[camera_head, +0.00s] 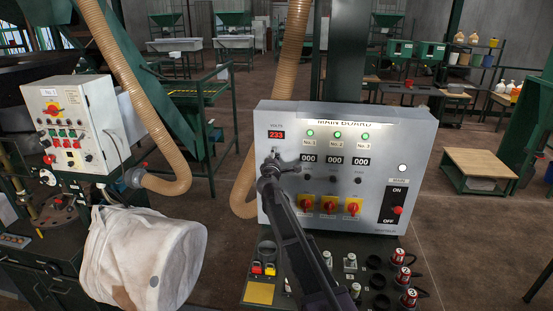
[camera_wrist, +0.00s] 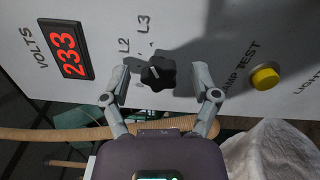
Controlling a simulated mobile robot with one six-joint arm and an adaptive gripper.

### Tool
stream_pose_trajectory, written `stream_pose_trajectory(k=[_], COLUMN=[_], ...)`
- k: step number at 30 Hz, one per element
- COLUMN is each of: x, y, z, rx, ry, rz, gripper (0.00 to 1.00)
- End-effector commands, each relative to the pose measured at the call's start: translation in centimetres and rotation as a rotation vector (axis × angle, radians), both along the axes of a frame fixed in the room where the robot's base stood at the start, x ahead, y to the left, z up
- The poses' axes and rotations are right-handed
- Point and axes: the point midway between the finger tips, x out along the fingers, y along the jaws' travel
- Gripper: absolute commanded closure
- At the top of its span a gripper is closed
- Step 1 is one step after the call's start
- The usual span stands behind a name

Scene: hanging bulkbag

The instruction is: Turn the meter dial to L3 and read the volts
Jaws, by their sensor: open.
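The meter dial is a black lobed knob (camera_wrist: 158,72) on the grey main board (camera_head: 415,150). In the wrist view the labels L2 and L3 show just above it; any other position label is hidden or out of view. A pale mark shows on the knob, but I cannot tell which label it points to. The red volts display (camera_wrist: 66,55) reads 233; it also shows in the head view (camera_head: 276,135). My gripper (camera_wrist: 162,78) is open, with one finger on each side of the knob. In the head view my gripper (camera_head: 274,163) hides the knob.
A yellow lamp test button (camera_wrist: 265,76) sits right of the knob in the wrist view. The board has red-yellow rotary switches (camera_head: 329,205), green lamps and a red main switch (camera_head: 397,210). A beige hose (camera_head: 245,185) and white bag (camera_head: 140,260) are at left.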

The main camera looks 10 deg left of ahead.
Motion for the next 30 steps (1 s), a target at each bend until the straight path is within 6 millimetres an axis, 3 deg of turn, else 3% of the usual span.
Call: stream_pose_trajectory(k=[8, 21, 30], x=[-2.8, -9.6, -11.7], y=[0.0, 0.2, 0.4], z=[0.0, 0.0, 0.0], rx=[0.000, 0.000, 0.000], ry=[0.000, 0.000, 0.000], rz=[0.002, 0.001, 0.001], gripper=[0.22, 0.22, 0.22])
